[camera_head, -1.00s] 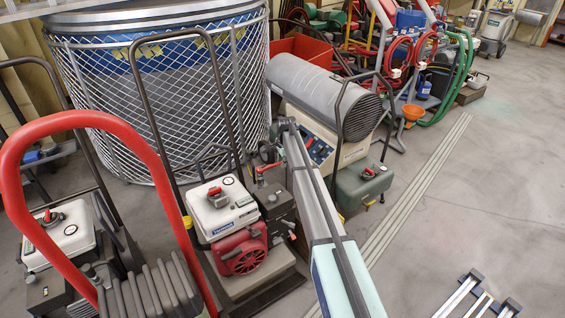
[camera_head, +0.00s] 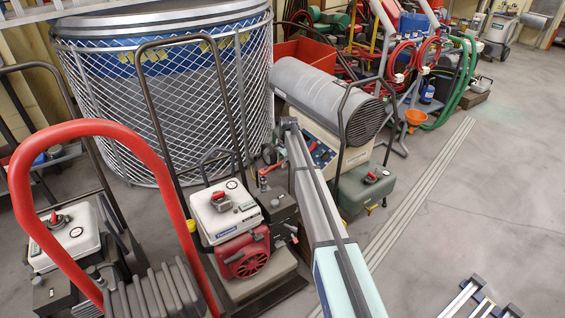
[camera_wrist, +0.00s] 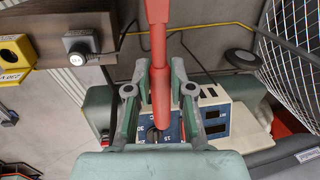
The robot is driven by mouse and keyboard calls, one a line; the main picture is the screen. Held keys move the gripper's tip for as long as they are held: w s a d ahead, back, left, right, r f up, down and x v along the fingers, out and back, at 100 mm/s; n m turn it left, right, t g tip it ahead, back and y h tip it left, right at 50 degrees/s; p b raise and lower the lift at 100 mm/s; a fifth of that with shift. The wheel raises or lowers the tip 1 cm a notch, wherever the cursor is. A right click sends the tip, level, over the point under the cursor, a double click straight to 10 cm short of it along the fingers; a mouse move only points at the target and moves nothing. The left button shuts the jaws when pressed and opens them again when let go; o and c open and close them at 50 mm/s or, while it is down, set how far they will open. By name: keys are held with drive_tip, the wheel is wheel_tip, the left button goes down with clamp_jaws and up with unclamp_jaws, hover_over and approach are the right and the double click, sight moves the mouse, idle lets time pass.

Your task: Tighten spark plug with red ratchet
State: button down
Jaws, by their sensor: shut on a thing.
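My gripper (camera_wrist: 160,85) is shut on the red ratchet (camera_wrist: 158,50), with one finger on each side of its handle in the wrist view. The handle runs from the top edge down between the fingers. In the head view the red ratchet (camera_head: 272,169) shows small beside my arm, above the right side of an engine with a white tank (camera_head: 224,208) and red starter cover (camera_head: 243,255). I cannot make out the spark plug or the ratchet's working end. I cannot tell whether the ratchet touches the engine.
A black cart handle (camera_head: 165,125) rises behind the engine. A red hoop handle (camera_head: 75,130) fills the left foreground. The floor at right is mostly clear.

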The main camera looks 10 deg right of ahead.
drive_tip(key=shift+f, duration=0.6)
idle(0.7)
drive_tip(key=shift+s+d+m+h+p, duration=0.2)
drive_tip(key=shift+s+m+p, duration=0.1)
drive_tip(key=shift+s+m, duration=0.45)
drive_tip(key=shift+s+d+m+h+p, duration=0.15)
drive_tip(key=shift+s+d+m+p, duration=0.15)
drive_tip(key=shift+s+m, duration=0.4)
drive_tip(key=shift+s+d+m+h+p, duration=0.15)
drive_tip(key=shift+s+m+p, duration=0.15)
drive_tip(key=shift+s+m, duration=0.45)
drive_tip(key=s+m, duration=0.2)
drive_tip(key=m, duration=0.1)
drive_tip(key=s+m+p, duration=0.1)
drive_tip(key=s, duration=0.1)
drive_tip(key=shift+a+m+h, duration=0.25)
drive_tip(key=shift+m+h, duration=0.15)
